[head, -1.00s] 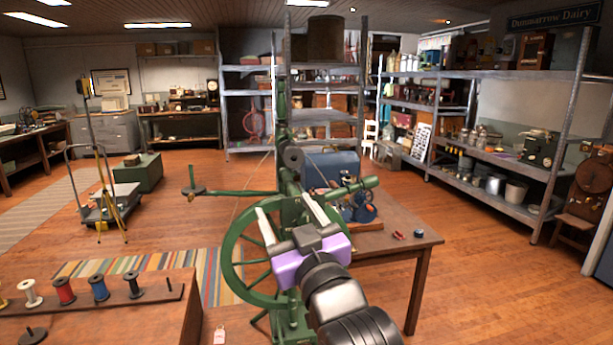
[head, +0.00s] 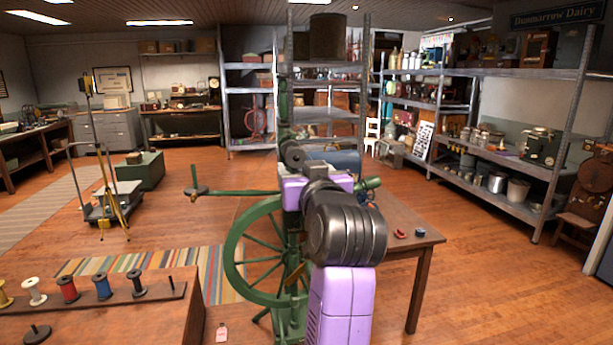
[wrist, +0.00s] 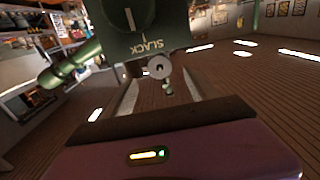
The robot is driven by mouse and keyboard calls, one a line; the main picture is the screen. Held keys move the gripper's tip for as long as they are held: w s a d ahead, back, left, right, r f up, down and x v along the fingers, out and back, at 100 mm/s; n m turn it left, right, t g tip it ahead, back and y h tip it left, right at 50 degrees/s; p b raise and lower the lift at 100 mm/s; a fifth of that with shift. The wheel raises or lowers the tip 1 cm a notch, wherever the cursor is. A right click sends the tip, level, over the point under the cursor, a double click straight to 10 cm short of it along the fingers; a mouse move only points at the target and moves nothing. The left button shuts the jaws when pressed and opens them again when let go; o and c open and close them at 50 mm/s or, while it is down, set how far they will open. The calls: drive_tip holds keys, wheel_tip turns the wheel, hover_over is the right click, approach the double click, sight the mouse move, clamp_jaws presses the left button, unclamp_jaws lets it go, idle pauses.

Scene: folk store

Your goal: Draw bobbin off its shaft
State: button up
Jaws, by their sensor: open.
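The green spinning wheel (head: 240,240) stands ahead of me, partly hidden behind my arm. A dark grey bobbin (head: 292,153) shows near its top, just beyond my gripper. In the wrist view a round grey end with a dark hole (wrist: 160,67), which looks like the bobbin's end, sits below a green block marked SLACK (wrist: 145,28). My gripper (wrist: 160,85) is open, its two pale fingers reaching towards either side of this end. Nothing is clamped between them. The shaft is mostly hidden, and I cannot tell whether the fingers touch the bobbin.
A wooden rack (head: 155,294) at the lower left holds several coloured spools and one bare peg. A dark disc with a post (head: 37,333) lies before it. A wooden table (head: 400,250) stands right behind the wheel. A green arm with a disc (head: 197,191) juts left from the wheel.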

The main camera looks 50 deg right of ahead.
sight(296, 159)
drive_tip(key=shift+p+x, duration=0.35)
drive_tip(key=shift+x, duration=3.05)
drive_tip(key=shift+s, duration=0.1)
drive_tip(key=c, duration=1)
drive_tip(key=shift+o, duration=0.2)
drive_tip(key=p+v, duration=0.1)
drive_tip(key=v, duration=1.1)
drive_tip(key=shift+s+a, duration=0.15)
drive_tip(key=shift+s, duration=0.05)
